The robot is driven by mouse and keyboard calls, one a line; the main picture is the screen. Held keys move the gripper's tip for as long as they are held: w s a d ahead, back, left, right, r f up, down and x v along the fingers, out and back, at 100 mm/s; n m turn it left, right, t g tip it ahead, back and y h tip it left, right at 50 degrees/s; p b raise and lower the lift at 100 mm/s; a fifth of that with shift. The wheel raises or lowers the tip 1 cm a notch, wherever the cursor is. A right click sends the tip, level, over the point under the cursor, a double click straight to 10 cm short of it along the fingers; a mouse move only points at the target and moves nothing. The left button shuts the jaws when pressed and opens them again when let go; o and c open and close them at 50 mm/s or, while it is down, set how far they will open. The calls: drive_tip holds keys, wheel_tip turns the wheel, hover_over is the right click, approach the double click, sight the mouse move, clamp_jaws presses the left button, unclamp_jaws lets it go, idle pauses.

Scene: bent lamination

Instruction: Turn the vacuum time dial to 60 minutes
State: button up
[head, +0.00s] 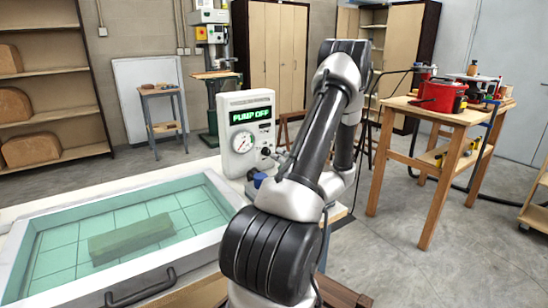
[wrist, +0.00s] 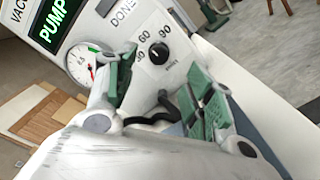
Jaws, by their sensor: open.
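The vacuum time dial (wrist: 158,53) is a round black knob on the white control box (head: 236,162). In the wrist view the numbers 30, 60 and 90 are printed around its left and upper side. I cannot tell which number its pointer faces. My gripper (wrist: 162,88) is open, its green-padded fingers apart, with the dial showing beyond the gap between them. I cannot tell whether either finger touches it.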

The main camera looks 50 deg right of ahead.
drive_tip(key=shift+v, duration=1.75)
drive_tip(key=w+a+r+n+y, duration=0.3)
drive_tip(key=a+n+y, duration=0.1)
drive_tip(key=a+n, duration=0.15)
drive_tip(key=w+a+r+n+y, duration=0.3)
drive_tip(key=w+a+n+y, duration=0.1)
drive_tip(key=a, duration=0.3)
drive_tip(key=s+a+r+n+g+y, duration=0.1)
drive_tip(key=a+r+n+g+y, duration=0.2)
drive_tip(key=a+n, duration=0.55)
drive_tip(key=s+a+r+n+g+y, duration=0.15)
drive_tip(key=a+n+g+y, duration=0.3)
drive_tip(key=a, duration=0.65)
drive_tip(key=s+a+r+n+g+h, duration=0.35)
drive_tip(key=s+a+n+g, duration=0.6)
drive_tip(key=n, duration=0.65)
drive_tip(key=s+d+r+n+t+h, duration=0.3)
drive_tip(key=n+h, duration=0.3)
drive_tip(key=n, duration=0.7)
drive_tip(key=shift+s+r+t, duration=0.6)
drive_tip(key=shift+s+r, duration=0.3)
